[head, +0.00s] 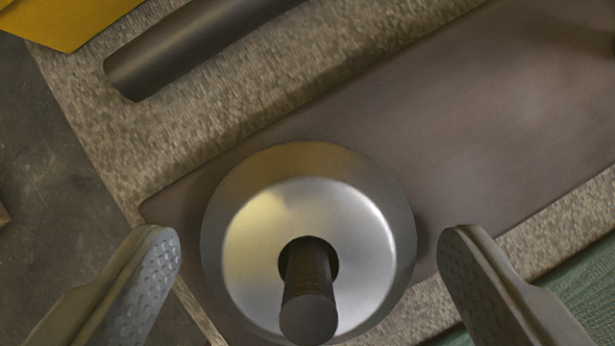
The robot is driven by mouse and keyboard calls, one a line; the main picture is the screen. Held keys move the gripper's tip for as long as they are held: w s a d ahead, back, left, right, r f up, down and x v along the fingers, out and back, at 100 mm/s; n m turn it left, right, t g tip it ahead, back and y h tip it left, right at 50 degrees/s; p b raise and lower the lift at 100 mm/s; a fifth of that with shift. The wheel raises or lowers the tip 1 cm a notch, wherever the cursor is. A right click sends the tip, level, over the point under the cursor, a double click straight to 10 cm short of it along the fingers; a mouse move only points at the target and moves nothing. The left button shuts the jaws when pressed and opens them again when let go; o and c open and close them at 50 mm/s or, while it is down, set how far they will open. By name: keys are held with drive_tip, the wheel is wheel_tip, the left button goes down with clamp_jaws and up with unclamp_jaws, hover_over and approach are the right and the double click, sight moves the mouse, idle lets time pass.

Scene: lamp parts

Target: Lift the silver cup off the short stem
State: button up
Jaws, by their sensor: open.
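The silver cup (360,235) shows from above in the lower middle of the head view, a round metal shade with a hole at its centre. The dark short stem (308,318) comes up through that hole, so the cup sits around it. The stem's lower part is hidden by the cup. My gripper (308,252) is open, with one finger on the left and one on the right of the cup. A gap shows between each finger and the cup's rim.
A flat brown board (500,120) lies under the cup on a woven mat (110,130). A dark rod (190,48) lies at the upper left, near a yellow object (65,22). A green surface (570,290) is at the lower right.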

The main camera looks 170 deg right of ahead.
drive_tip(key=shift+w+f, duration=0.1)
drive_tip(key=shift+f, duration=0.1)
drive_tip(key=c, duration=1.1)
drive_tip(key=shift+r, duration=0.1)
